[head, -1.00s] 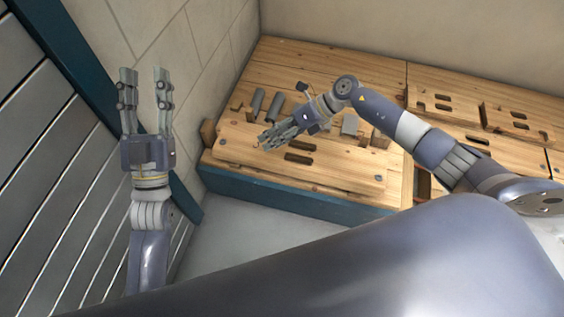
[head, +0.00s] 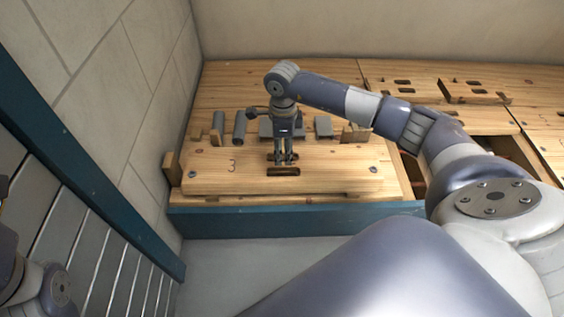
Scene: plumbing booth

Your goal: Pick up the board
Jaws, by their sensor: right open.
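The board (head: 225,177) is a light wooden panel marked "3", lying on the wooden bench top at the bench's left end. It has two dark slots near its middle, one behind the other. Several grey cylinders and blocks stand in a row along its back part. My right gripper (head: 285,162) points down over the slots, with its fingers at or just above the slot area. It is open and holds nothing that I can see. The fingers partly hide the slots, and whether they touch the board is unclear. Only part of my left arm shows at the lower left edge; its fingers are out of view.
The wooden bench (head: 300,80) has a blue front edge (head: 290,219). A tiled wall (head: 130,100) stands close on the left, with a slatted grey panel (head: 90,245) below it. Another slotted wooden board (head: 400,84) lies at the back right. Grey floor is clear in front.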

